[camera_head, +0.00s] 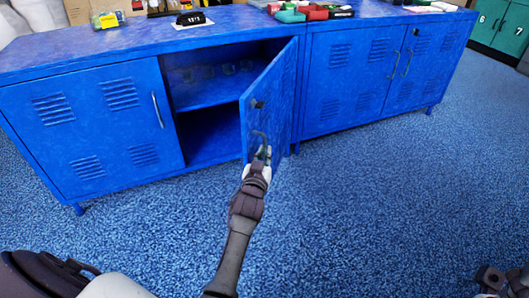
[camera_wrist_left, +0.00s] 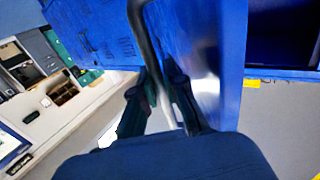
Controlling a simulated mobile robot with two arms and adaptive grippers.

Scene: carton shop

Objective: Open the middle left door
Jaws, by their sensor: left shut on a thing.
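The blue cabinet door (camera_head: 280,90) in the middle stands swung outward from its cabinet, showing a dark opening with a shelf (camera_head: 205,93). Its curved handle (camera_head: 262,137) is on the door's outer free-edge side. My left gripper (camera_head: 262,153) is shut on this handle, low on the door. In the left wrist view the handle (camera_wrist_left: 146,40) runs down between the two dark fingers (camera_wrist_left: 160,92), close to the blue door face (camera_wrist_left: 215,60). A dark part at the lower right edge (camera_head: 496,280) looks like my right gripper, mostly cut off; its fingers cannot be made out.
A closed blue door (camera_head: 95,125) with a handle is on the left. A second blue cabinet (camera_head: 375,75) with closed doors stands on the right. Tools and boxes (camera_head: 310,12) lie on top. Blue carpet (camera_head: 370,200) in front is clear. Green lockers (camera_head: 500,25) stand far right.

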